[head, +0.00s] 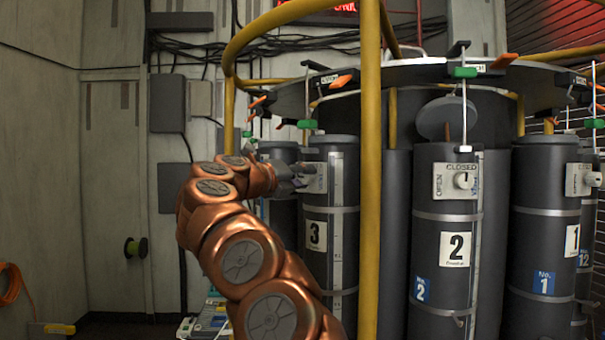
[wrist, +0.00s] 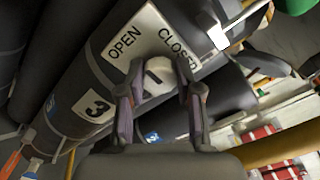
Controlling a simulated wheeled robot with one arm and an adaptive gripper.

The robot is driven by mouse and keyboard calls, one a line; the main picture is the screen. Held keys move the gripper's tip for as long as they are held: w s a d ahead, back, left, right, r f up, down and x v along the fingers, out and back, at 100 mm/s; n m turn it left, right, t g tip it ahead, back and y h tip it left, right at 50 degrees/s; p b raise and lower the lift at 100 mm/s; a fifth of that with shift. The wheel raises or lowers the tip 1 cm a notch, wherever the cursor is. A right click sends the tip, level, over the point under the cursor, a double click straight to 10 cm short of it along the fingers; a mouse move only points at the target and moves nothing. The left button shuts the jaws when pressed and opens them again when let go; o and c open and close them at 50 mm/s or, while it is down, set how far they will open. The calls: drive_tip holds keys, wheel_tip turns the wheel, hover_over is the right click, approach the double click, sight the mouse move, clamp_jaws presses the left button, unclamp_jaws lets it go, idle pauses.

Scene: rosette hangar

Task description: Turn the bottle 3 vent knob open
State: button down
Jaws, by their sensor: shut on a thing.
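Bottle 3 (head: 316,270) is a dark grey cylinder with a "3" label, behind the yellow post in the head view. It also shows tilted in the wrist view (wrist: 75,108). Its white plate (wrist: 150,38) reads OPEN and CLOSED. The round white vent knob (wrist: 157,80) with a dark mark sits on the plate. My gripper (wrist: 158,88) has one finger on each side of the knob and is shut on it. In the head view my gripper (head: 298,176) reaches the plate from the left, and the knob is hidden there.
Bottle 2 (head: 425,248) and bottle 1 (head: 530,250) stand to the right with their own knob plates. A yellow post (head: 370,200) rises close to the right of my gripper. A rack with green and orange levers (head: 345,77) hangs above. The wall side at left is open.

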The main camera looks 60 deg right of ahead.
idle(0.3)
drive_tip(key=c, duration=0.8)
unclamp_jaws()
drive_tip(key=shift+o, duration=0.2)
drive_tip(key=shift+a, duration=0.1)
drive_tip(key=w+a, duration=0.1)
drive_tip(key=a, duration=1)
drive_tip(key=shift+w+a, duration=0.2)
drive_tip(key=shift+a, duration=0.2)
